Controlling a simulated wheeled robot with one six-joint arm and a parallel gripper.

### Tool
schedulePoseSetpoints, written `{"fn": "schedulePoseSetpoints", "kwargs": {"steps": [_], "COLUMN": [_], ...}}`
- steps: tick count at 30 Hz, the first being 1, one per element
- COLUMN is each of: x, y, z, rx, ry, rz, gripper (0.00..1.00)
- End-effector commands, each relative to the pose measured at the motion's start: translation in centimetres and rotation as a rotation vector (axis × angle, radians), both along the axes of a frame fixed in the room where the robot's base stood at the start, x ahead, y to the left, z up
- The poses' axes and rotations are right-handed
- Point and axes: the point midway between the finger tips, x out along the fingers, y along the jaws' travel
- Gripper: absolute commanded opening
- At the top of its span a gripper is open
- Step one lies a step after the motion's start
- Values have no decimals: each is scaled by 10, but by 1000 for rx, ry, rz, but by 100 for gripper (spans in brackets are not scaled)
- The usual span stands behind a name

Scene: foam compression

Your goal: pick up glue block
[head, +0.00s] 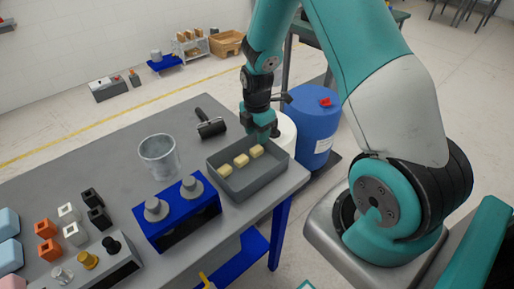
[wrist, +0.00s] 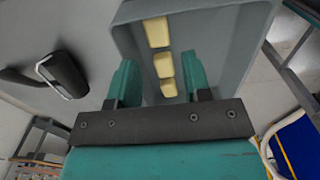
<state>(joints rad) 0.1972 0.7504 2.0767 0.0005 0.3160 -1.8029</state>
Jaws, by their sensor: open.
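Three pale yellow glue blocks lie in a row in a grey tray (head: 273,174): a left one (head: 225,170), a middle one (head: 241,160) and a right one (head: 257,151). In the wrist view the blocks also show, the top one (wrist: 156,31), the middle one (wrist: 164,64) and the lowest one (wrist: 169,88). My gripper (head: 264,137) is over the far right part of the tray, close to the right block. In the wrist view my gripper (wrist: 160,82) is open, with the lowest block seen between its teal fingers. I see no contact with it.
The tray stands at the right end of a grey table (head: 110,150). A black roller (head: 210,128), a clear beaker (head: 159,157) and a blue stand (head: 178,220) are left of it. A blue drum (head: 312,125) stands behind the table's right edge.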

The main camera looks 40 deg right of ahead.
Motion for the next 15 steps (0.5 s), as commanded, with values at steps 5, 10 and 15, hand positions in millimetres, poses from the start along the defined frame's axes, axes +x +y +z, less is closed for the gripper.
{"fn": "schedulePoseSetpoints", "kwargs": {"steps": [5, 10, 15], "x": [0, 1, 3], "y": [0, 0, -2], "z": [-16, -26, -47], "rx": [0, 1, 1], "ry": [-1, 1, 3], "rz": [0, 0, -1], "gripper": [45, 45, 45]}}
